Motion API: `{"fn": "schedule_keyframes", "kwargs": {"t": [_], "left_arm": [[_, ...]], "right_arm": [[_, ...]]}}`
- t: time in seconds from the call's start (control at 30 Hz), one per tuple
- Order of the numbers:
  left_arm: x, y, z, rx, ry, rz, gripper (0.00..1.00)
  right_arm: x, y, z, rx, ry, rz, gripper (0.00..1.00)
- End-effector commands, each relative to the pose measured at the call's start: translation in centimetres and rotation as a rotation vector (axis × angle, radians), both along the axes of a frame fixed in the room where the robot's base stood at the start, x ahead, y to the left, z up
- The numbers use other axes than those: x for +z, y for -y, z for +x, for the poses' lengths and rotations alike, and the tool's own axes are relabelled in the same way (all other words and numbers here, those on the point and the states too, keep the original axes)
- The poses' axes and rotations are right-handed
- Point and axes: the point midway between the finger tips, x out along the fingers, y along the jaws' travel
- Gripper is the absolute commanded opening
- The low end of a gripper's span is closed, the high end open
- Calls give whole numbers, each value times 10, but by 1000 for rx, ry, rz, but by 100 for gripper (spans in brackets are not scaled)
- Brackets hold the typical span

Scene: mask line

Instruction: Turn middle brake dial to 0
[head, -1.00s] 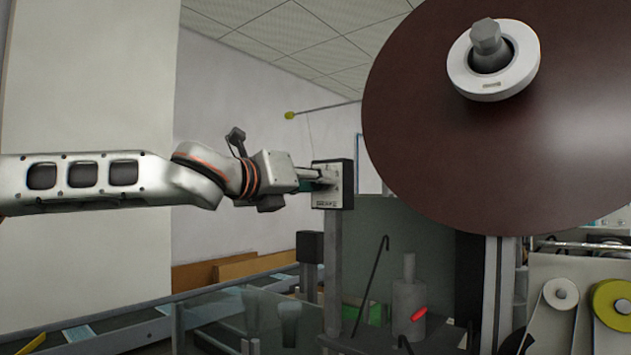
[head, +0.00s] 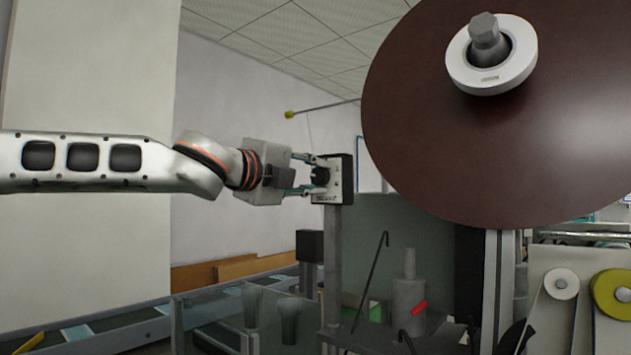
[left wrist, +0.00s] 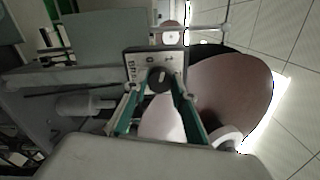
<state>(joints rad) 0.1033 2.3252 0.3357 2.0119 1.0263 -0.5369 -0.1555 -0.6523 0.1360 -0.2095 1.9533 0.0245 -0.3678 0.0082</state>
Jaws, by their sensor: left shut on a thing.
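The brake dial is a black round knob (head: 320,176) on a pale plate with a dark housing (head: 347,180), fixed on a grey post. The plate carries a label that seems to read BRAKE 2. My left gripper (head: 311,176) reaches it from the left, with one finger above the knob and one below. In the left wrist view, the knob (left wrist: 159,79) sits between the tips of my left gripper (left wrist: 159,91), which is shut on it. Small marks, including a 0, show on the plate; the knob's exact setting is too small to read. My right gripper is not in view.
A large dark red disc (head: 480,150) with a white hub hangs to the right of the dial. Below stand a grey cylinder (head: 408,305), a hooked black rod (head: 372,290) and clear panels. A conveyor (head: 90,330) runs along the lower left. White wall lies behind my arm.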

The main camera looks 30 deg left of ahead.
Motion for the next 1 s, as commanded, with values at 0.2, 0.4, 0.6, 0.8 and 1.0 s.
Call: {"fn": "schedule_keyframes", "kwargs": {"t": [0.2, 0.4, 0.6, 0.8, 1.0], "left_arm": [[-2, 0, 0, -1, -18, -207, 4], [-2, 0, 0, -1, -33, -394, 4], [-1, 1, 0, -1, -46, -558, 4], [-1, 0, 0, -1, -56, -684, 4], [0, 1, 0, -2, -62, -760, 4]], "right_arm": [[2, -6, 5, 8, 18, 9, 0], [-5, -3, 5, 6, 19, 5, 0], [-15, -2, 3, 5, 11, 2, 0], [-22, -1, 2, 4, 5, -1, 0], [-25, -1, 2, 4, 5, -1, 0]]}}
